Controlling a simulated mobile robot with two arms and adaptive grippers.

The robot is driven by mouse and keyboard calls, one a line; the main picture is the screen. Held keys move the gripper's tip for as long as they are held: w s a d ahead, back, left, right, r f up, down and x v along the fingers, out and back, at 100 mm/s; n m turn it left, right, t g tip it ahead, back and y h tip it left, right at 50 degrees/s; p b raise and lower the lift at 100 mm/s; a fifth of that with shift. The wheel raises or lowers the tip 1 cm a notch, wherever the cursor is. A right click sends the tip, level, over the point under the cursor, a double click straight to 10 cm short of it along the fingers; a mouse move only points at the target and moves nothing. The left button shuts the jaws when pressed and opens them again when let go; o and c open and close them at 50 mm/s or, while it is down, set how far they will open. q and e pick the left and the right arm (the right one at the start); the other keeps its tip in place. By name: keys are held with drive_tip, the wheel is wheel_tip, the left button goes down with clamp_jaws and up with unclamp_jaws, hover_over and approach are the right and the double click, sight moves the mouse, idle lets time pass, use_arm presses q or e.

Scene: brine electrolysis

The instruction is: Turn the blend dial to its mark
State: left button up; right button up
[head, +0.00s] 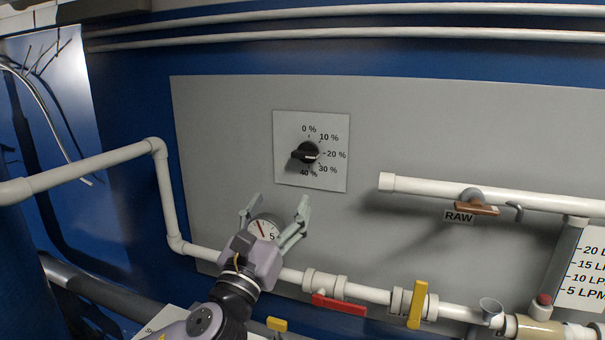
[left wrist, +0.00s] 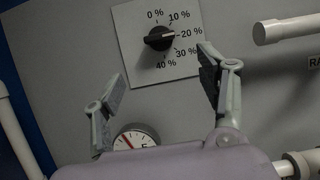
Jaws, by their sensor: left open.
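The blend dial is a black knob (head: 306,152) on a pale square plate (head: 285,175) with marks from 0 % to 40 %. It also shows in the left wrist view (left wrist: 158,39), where its pale line points right, close to the 20 % mark. My left gripper (head: 275,207) is open and empty, below the dial and apart from it in the head view. In the left wrist view its fingers (left wrist: 161,72) are spread wide, with the knob beyond and above the gap. My right gripper is not in view.
A round gauge (head: 264,229) shows between my left fingers. White pipe (head: 370,293) with a red valve handle (head: 338,304) and a yellow one (head: 417,304) runs below. A capped pipe (head: 425,188) with a RAW handle is at right. The grey panel around the dial is clear.

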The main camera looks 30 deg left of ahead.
sight(303, 158)
use_arm(q)
drive_tip(key=p+x, duration=0.2)
drive_tip(key=x, duration=1)
drive_tip(key=shift+w+a+r, duration=0.1)
drive_tip(key=shift+w+r, duration=0.1)
drive_tip(key=shift+r, duration=0.1)
drive_tip(key=shift+w+a+r, duration=0.1)
drive_tip(key=shift+w, duration=0.35)
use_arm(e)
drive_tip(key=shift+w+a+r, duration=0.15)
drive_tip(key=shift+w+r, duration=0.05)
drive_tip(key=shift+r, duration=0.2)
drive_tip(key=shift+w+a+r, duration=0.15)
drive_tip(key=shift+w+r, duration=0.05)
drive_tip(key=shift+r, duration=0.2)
use_arm(q)
drive_tip(key=shift+c, duration=0.4)
drive_tip(key=c, duration=1.1)
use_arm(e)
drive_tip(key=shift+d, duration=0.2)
